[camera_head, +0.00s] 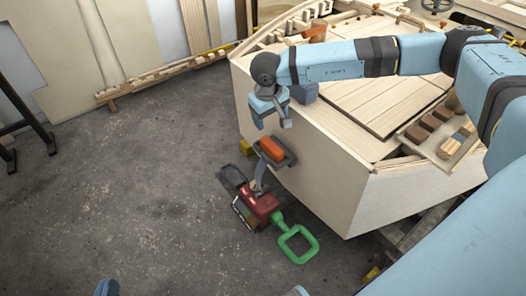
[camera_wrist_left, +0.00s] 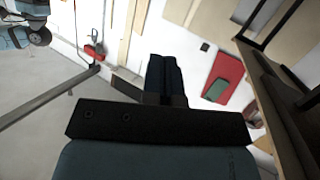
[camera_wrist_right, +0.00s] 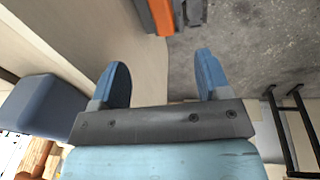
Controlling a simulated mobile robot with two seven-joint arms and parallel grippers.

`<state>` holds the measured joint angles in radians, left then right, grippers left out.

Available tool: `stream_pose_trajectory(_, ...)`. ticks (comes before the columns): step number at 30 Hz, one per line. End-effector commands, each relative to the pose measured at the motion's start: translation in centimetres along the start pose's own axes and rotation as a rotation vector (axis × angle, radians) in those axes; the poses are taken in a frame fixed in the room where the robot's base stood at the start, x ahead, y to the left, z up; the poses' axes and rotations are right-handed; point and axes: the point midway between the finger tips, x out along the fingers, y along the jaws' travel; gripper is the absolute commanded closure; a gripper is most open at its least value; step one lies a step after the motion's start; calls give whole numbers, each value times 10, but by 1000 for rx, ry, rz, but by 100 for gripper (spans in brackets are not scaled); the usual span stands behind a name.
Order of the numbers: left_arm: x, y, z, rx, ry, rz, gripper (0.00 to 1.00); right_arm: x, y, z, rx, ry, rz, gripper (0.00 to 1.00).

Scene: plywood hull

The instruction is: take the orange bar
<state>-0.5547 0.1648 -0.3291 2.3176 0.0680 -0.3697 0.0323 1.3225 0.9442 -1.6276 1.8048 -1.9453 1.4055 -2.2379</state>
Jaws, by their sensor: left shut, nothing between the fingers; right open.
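The orange bar (camera_head: 272,149) lies on a small dark grey shelf (camera_head: 289,160) against the front side of the plywood hull (camera_head: 325,185). In the right wrist view the orange bar (camera_wrist_right: 161,16) shows at the top edge, partly cut off. My right gripper (camera_head: 271,117) is open and empty, above the bar and apart from it. Its two blue fingers (camera_wrist_right: 163,72) stand apart in the right wrist view, with the bar beyond their tips. My left gripper (camera_wrist_left: 165,75) is shut and empty in its own wrist view, away from the bar.
Below the shelf, a red object (camera_head: 262,207) and a green loop handle (camera_head: 297,243) are on or near the concrete floor. A tray of blocks (camera_head: 420,137) is on the hull at right. Black stand legs (camera_head: 25,110) stand at left.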

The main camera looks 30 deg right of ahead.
Motion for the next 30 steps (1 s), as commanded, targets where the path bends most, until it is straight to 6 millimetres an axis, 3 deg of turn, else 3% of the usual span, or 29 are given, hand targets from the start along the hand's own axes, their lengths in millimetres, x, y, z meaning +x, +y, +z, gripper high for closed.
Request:
stream_pose_trajectory(15,2,18,-36,-28,196,70,100,83,-2,1,2,-2,-1,30)
stream_pose_trajectory(23,2,22,-44,-35,239,85,100,99,-2,0,2,-1,-2,30)
stream_pose_trajectory(26,2,24,-46,-42,268,98,100,111,-2,0,1,-2,-2,30)
stream_pose_trajectory(30,-2,33,-64,-53,360,135,100,134,-2,-1,1,-2,-1,30)
